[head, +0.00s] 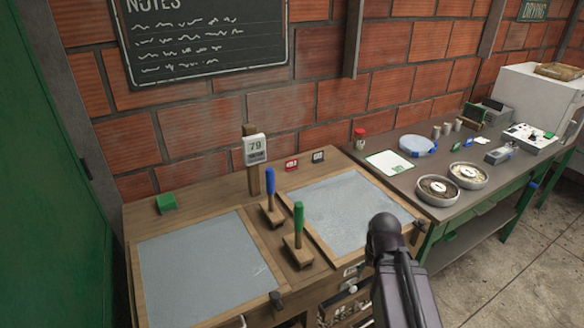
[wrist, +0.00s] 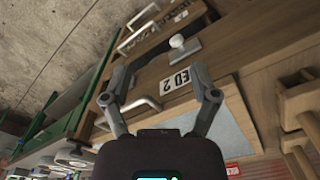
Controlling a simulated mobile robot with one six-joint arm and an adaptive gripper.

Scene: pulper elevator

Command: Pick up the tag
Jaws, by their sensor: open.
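A white plate reading "ED 2" (wrist: 176,80) shows on wood beyond the fingers. My gripper (wrist: 160,98) is open with its fingers spread and nothing between them. The head view shows my dark arm at the bench's front right, but not the fingertips.
A metal handle (wrist: 143,104) and white knob (wrist: 177,41) lie near my fingers. A side table (head: 400,180) holds bowls.

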